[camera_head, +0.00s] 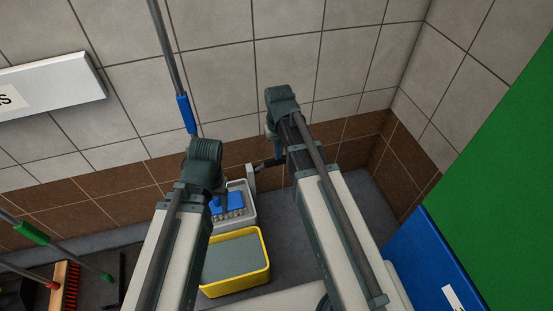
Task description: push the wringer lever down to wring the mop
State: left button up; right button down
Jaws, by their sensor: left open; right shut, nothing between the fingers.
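The yellow mop bucket (265,275) stands on the floor at the lower middle, with grey-green water in it. The grey wringer (250,213) is behind it, with a blue piece (235,200) inside. A light grey upright part (251,178), perhaps the lever, rises at the wringer's right. The mop pole (170,50) with a blue grip (187,113) leans up behind my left wrist, which hides its lower part. My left gripper (222,197) is open over the wringer, mostly hidden by its wrist. My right gripper (267,163) is shut and empty near the upright part; contact is unclear.
A tiled wall is close behind. A brush (66,285) and a green-gripped pole (32,232) stand at the lower left. A white sign box (60,85) juts from the wall. A blue bin-like object (425,260) and a green panel (500,170) bound the right side.

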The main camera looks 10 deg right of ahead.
jog(key=s+f+b, duration=0.7)
jog(key=shift+s, duration=0.35)
jog(key=shift+d, duration=0.1)
jog(key=shift+f, duration=0.1)
